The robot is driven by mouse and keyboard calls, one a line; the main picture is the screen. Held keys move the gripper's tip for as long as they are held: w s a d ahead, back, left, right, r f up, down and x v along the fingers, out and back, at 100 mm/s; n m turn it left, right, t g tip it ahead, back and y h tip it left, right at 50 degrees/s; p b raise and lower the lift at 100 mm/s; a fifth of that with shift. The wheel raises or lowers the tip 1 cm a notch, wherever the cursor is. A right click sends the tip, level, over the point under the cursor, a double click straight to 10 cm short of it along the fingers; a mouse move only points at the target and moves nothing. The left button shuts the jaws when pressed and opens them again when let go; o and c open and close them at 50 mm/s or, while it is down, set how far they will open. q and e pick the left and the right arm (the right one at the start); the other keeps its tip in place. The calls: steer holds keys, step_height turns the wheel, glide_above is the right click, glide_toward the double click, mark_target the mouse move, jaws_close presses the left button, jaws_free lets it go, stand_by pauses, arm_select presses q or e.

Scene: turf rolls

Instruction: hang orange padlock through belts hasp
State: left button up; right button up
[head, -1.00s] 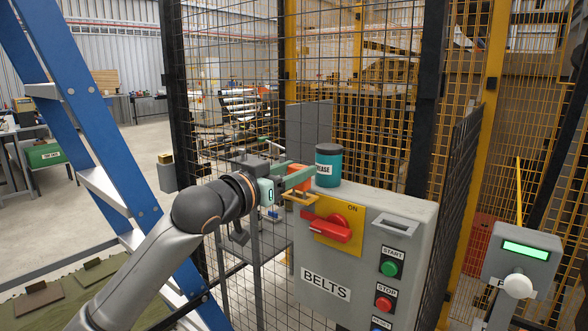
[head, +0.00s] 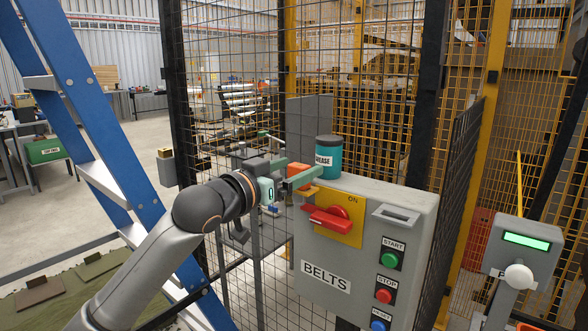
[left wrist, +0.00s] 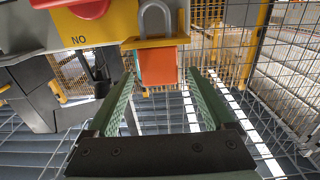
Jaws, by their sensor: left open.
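The orange padlock (head: 299,175) is at the upper left of the BELTS box (head: 365,265), partly hidden by my fingers in the head view. In the left wrist view, the padlock's orange body (left wrist: 158,67) and grey shackle lie on opposite sides of the yellow hasp tab (left wrist: 130,43). The shackle's arch shows past the tab; I cannot tell for sure that it passes through the hole. My left gripper (head: 302,170) is open, its green fingers apart on either side of the padlock in the wrist view, with gaps at both sides. My right gripper is out of view.
A red switch handle (head: 330,218) sits on the yellow ON plate beside the hasp. A teal grease can (head: 328,158) stands on top of the box. Wire mesh fencing (head: 230,110) is behind, and a blue ladder (head: 95,130) stands at the left.

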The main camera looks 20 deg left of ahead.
arm_select(q)
steer(key=shift+s+a+f, duration=0.1)
steer(key=shift+s+a, duration=0.05)
steer(key=shift+s, duration=0.15)
steer(key=b+v, duration=0.1)
steer(key=v, duration=1.1)
steer(key=shift+b, duration=0.4)
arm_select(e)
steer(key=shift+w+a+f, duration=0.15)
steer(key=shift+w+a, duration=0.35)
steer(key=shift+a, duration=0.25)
arm_select(q)
steer(key=shift+w, duration=0.1)
step_height(320, 180, down, 26)
steer(key=d+n+g+y+p, duration=0.2)
steer(key=g+p, duration=0.1)
steer(key=p, duration=0.2)
steer(key=s+d+f+g+y+p, duration=0.1)
steer(key=s+d+f+g, duration=0.1)
steer(key=s+f, duration=0.8)
steer(key=s+d+f+g+p, duration=0.2)
steer(key=s+f, duration=0.9)
steer(key=f, duration=0.1)
steer(key=shift+s+d+g+y+p, duration=0.15)
steer(key=shift+g+y+p, duration=0.15)
steer(key=shift+y, duration=0.1)
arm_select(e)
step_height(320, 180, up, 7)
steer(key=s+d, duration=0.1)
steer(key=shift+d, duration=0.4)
